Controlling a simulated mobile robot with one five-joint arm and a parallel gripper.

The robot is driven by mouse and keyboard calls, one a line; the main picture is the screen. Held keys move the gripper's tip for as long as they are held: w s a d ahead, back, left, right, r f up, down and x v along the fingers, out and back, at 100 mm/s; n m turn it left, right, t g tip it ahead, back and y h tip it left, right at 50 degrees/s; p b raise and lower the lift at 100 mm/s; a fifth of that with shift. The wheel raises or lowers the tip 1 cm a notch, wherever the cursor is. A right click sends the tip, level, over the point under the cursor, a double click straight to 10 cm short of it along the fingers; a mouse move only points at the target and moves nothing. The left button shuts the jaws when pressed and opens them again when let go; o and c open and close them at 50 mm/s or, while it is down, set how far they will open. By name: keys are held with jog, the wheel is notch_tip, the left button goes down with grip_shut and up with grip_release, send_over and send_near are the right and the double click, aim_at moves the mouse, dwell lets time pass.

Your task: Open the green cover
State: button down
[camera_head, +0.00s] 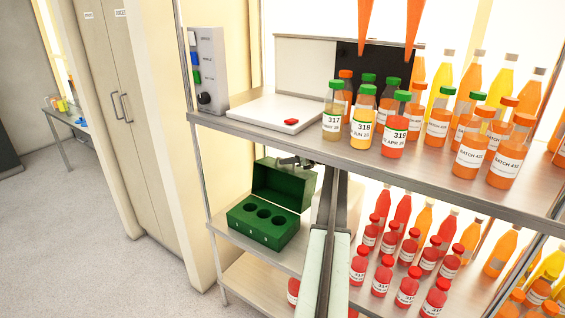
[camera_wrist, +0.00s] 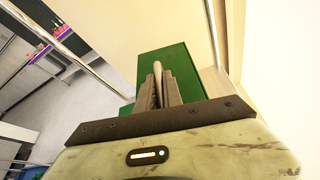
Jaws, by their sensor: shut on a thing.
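The green box (camera_head: 264,227) stands on the middle shelf, with several round holes in its top face. Its green cover (camera_head: 284,184) is hinged up at the back and stands raised, so the holes show. My gripper (camera_head: 296,161) is at the top edge of the cover, partly hidden by it and by my arm. In the wrist view the fingers (camera_wrist: 158,85) are close together in front of the green cover (camera_wrist: 180,68), with a narrow pale piece between them. They are shut on the cover; the exact grip point is hard to make out.
The upper shelf (camera_head: 235,127) above the box holds a white plate device (camera_head: 277,112), a control panel (camera_head: 208,68) and several juice bottles. Red-capped bottles (camera_head: 380,275) stand to the right of my arm on the lower level. A shelf post (camera_head: 197,150) rises left of the box.

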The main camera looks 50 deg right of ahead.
aim_at(300, 171)
jog(key=c, duration=1.6)
grip_release()
jog(key=shift+w+a+r, duration=0.1)
jog(key=shift+w+r, duration=0.05)
jog(key=shift+w, duration=0.1)
jog(key=shift+o, duration=0.5)
jog(key=shift+w+a, duration=0.1)
jog(key=shift+w, duration=0.05)
jog(key=p+v, duration=0.3)
jog(key=v, duration=0.4)
jog(key=shift+r, duration=0.2)
jog(key=shift+s, duration=0.45)
jog(key=shift+f, duration=0.1)
